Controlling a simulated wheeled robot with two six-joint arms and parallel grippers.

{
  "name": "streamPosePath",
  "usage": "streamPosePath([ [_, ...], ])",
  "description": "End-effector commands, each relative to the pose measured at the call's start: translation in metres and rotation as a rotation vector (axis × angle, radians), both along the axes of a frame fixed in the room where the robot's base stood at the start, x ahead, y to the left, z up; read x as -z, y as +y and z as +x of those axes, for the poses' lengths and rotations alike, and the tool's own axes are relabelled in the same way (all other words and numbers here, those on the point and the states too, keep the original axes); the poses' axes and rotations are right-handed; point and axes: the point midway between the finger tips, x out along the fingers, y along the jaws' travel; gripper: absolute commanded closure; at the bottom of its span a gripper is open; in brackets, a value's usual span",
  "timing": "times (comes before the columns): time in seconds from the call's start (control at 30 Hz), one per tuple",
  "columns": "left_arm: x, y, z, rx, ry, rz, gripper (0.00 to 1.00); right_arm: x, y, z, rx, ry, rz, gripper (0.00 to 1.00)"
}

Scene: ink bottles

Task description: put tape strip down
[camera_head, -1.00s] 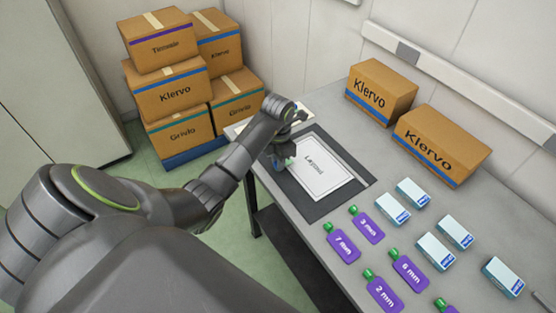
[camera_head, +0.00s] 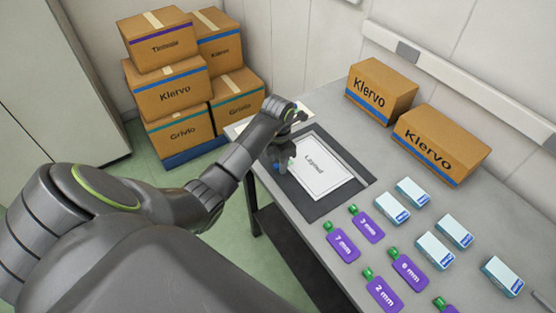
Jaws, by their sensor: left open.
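My left gripper (camera_head: 283,162) is open over the left part of a dark mat (camera_head: 317,211), beside a white sheet (camera_head: 325,172) printed "Layout". No tape strip can be made out clearly elsewhere; the arm hides part of the mat's left end. My right gripper is out of view.
Several purple tags with green ends, such as the "7 mm" one (camera_head: 342,243), lie on the grey table (camera_head: 300,235). Several small white-blue boxes (camera_head: 411,193) lie beside them. Two Klervo cartons (camera_head: 381,88) stand at the back. Stacked cartons (camera_head: 175,95) stand on the floor left.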

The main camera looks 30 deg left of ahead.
Motion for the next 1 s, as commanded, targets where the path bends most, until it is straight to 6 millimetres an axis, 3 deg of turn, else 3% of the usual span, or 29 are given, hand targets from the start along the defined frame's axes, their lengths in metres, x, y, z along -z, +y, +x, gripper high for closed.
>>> streamPosePath([
  [0.23,-0.046,0.001,0.002,0.003,-0.010,0.003,0.59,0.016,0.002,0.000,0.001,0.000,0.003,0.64],
  [0.3,-0.065,0.001,0.001,0.000,-0.004,0.002,0.59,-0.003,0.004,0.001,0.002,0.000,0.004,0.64],
  [0.4,-0.080,0.000,0.001,0.000,-0.003,0.001,0.59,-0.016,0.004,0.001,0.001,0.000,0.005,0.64],
  [0.7,-0.110,0.000,0.001,0.000,-0.002,0.000,0.59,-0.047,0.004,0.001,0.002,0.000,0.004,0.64],
  [1.0,-0.120,0.000,0.001,0.000,-0.002,-0.001,0.59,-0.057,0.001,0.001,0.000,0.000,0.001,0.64],
])
